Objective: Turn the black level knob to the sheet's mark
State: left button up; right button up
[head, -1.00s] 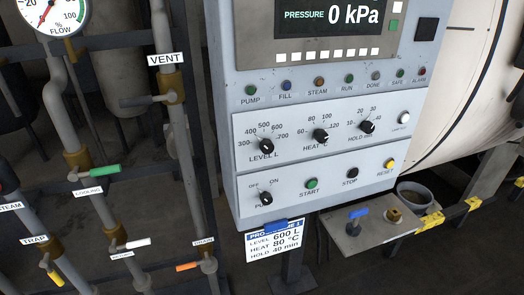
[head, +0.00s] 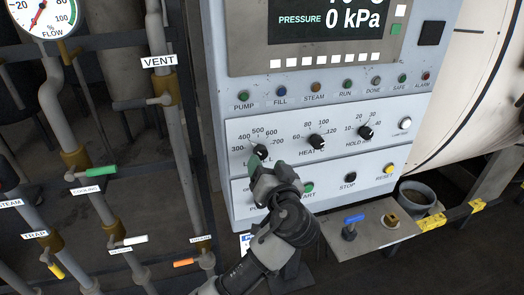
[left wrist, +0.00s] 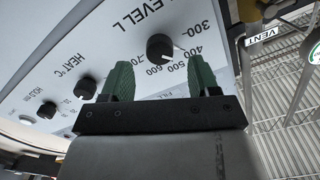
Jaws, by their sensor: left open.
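The black level knob (head: 261,151) is on the panel's knob row, inside a scale from 300 to 700. In the left wrist view the knob (left wrist: 160,46) is fully visible, its pale pointer turned roughly toward the 400 to 500 side. My left gripper (head: 255,166) is just below the knob in the head view. Its two green fingers (left wrist: 160,76) are apart in the left wrist view, with the knob ahead of the gap and nothing between them. The sheet (head: 244,241) is mostly hidden behind my left arm; its text cannot be read now. My right gripper is out of view.
The heat knob (head: 317,142) and hold knob (head: 366,132) are to the right of the level knob. Start (head: 308,188), stop (head: 348,178) and reset (head: 389,169) buttons sit below. Pipes with a green-handled valve (head: 100,171) stand at the left. A small shelf (head: 378,237) juts out below the panel.

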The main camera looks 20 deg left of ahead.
aim_at(262, 156)
pick_arm(q)
jog(key=shift+p+x, duration=0.45)
jog(key=shift+x, duration=1.8)
jog(key=shift+c, duration=0.2)
jog(key=c, duration=0.9)
